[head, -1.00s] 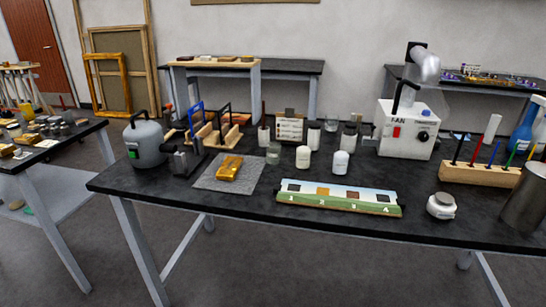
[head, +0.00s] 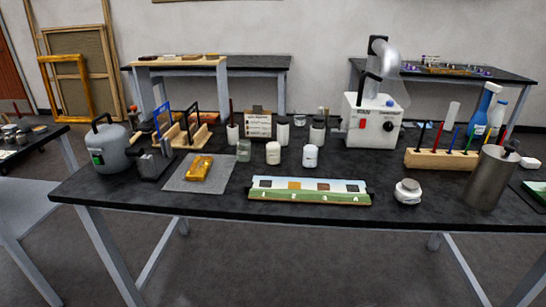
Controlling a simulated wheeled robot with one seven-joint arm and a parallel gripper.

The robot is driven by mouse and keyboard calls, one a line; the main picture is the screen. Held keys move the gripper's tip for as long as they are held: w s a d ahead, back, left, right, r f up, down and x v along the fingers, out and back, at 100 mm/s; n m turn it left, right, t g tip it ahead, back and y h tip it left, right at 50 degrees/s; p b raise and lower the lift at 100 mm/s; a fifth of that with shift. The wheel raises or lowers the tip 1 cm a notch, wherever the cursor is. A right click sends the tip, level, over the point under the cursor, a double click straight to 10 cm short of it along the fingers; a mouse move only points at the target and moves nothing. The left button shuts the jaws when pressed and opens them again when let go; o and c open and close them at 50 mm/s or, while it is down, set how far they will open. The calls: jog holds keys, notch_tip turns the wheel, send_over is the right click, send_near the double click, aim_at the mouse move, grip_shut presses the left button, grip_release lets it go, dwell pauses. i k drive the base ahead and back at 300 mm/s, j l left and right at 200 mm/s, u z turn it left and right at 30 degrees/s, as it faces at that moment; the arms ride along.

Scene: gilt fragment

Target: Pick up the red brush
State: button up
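A wooden brush rack (head: 437,160) stands at the right of the dark table and holds several thin upright handles. One handle is red, the red brush (head: 438,137), between a black one on its left and a blue one (head: 453,138) on its right. A green handle (head: 470,137) stands farther right. Another reddish handle (head: 503,134) shows near the rack's right end, above the metal cylinder; I cannot tell what it belongs to. The brushes' lower ends are hidden in the rack. My gripper is not in view.
A metal cylinder (head: 490,178) stands in front of the rack's right end. Bottles (head: 482,110) stand behind. The dark table's (head: 330,215) front edge faces me; floor is clear before it.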

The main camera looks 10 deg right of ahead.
aim_at(437, 140)
jog(key=i+l+z, duration=0.2)
jog(key=l+z, duration=0.15)
jog(key=i+l+z, duration=0.65)
jog(key=l+u, duration=0.2)
jog(key=u, duration=0.25)
jog(key=l+u, duration=0.2)
jog(key=u, duration=0.25)
jog(key=l+u, duration=0.2)
jog(key=u, duration=0.25)
jog(key=k+l+u, duration=0.1)
jog(key=u, duration=0.35)
jog(key=k+l+u, duration=0.1)
jog(key=u, duration=0.4)
jog(key=k+l+u, duration=0.15)
jog(key=u, duration=0.3)
jog(key=k+l+u, duration=0.1)
jog(key=u, duration=0.35)
jog(key=l, duration=0.75)
